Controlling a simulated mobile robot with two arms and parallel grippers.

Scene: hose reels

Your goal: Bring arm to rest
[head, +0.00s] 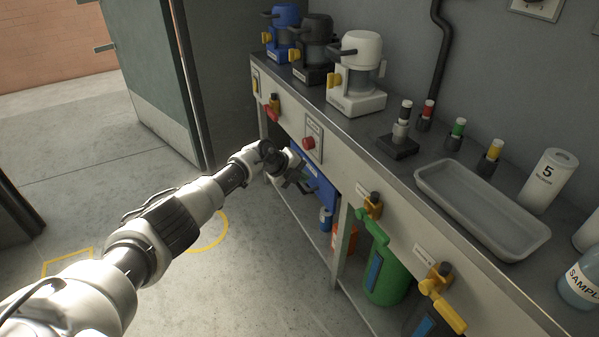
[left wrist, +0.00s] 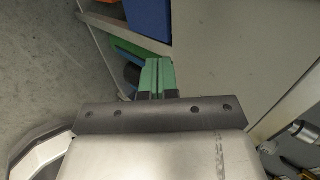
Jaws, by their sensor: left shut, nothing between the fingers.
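My left arm reaches in from the left in the head view. Its gripper (head: 298,182) is in front of the bench's front panel, near a blue item (head: 318,178) below the panel. In the left wrist view the green fingertips (left wrist: 158,76) are together with nothing between them. I cannot tell whether the gripper touches the bench. My right gripper does not show.
The bench (head: 400,165) carries blue, black and white machines (head: 358,75), small coloured-top parts and a grey tray (head: 480,205). A green container (head: 385,275) stands below. Open floor (head: 240,280) lies left of the bench; a green door (head: 150,70) stands behind.

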